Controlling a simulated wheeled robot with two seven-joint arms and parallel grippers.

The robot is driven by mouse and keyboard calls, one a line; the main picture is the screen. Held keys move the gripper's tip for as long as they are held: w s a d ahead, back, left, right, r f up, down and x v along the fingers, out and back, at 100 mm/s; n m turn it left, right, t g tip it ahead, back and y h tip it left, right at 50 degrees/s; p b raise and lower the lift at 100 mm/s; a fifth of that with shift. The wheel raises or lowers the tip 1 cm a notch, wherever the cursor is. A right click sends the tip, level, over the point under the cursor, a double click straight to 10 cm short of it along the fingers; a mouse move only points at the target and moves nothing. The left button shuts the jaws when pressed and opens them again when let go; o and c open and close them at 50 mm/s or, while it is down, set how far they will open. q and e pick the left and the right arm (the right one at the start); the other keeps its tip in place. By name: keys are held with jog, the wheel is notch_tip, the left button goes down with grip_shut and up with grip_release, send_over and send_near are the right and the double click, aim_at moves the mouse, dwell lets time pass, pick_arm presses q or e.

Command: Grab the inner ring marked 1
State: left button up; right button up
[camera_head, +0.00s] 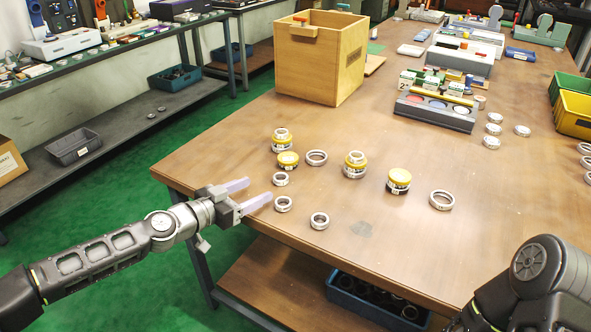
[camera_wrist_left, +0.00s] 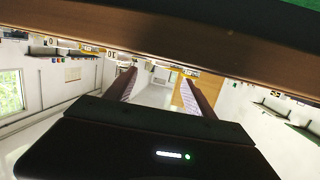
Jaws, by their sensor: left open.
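Several metal rings lie on the wooden table (camera_head: 300,250) in the head view. Small rings lie near the left gripper, one (camera_head: 283,203) just right of its fingertips, one (camera_head: 280,179) behind it and one (camera_head: 320,220) to its right. Larger rings (camera_head: 317,157) and (camera_head: 441,200) lie further off. No mark 1 is readable, so I cannot tell which ring bears it. My left gripper (camera_head: 260,192) is open and empty at the table's left front edge. In the left wrist view its fingers (camera_wrist_left: 155,84) are apart with nothing between them. My right gripper is out of view.
Yellow-topped jars (camera_head: 398,181) stand among the rings, some carrying rings on top. A wooden box (camera_head: 321,58) stands at the back left. A grey tray with coloured discs (camera_head: 435,110) stands behind.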

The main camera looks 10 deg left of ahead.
aim_at(285, 176)
pick_arm(q)
jog(key=shift+w+d, duration=0.25)
jog(key=shift+w, duration=0.1)
jog(key=shift+s, duration=0.1)
jog(key=shift+a, duration=0.1)
jog(key=shift+x, duration=0.9)
jog(key=shift+w+d, duration=0.2)
jog(key=shift+w, duration=0.15)
jog(key=x, duration=0.5)
jog(key=shift+w+p, duration=0.15)
jog(key=shift+p, duration=0.15)
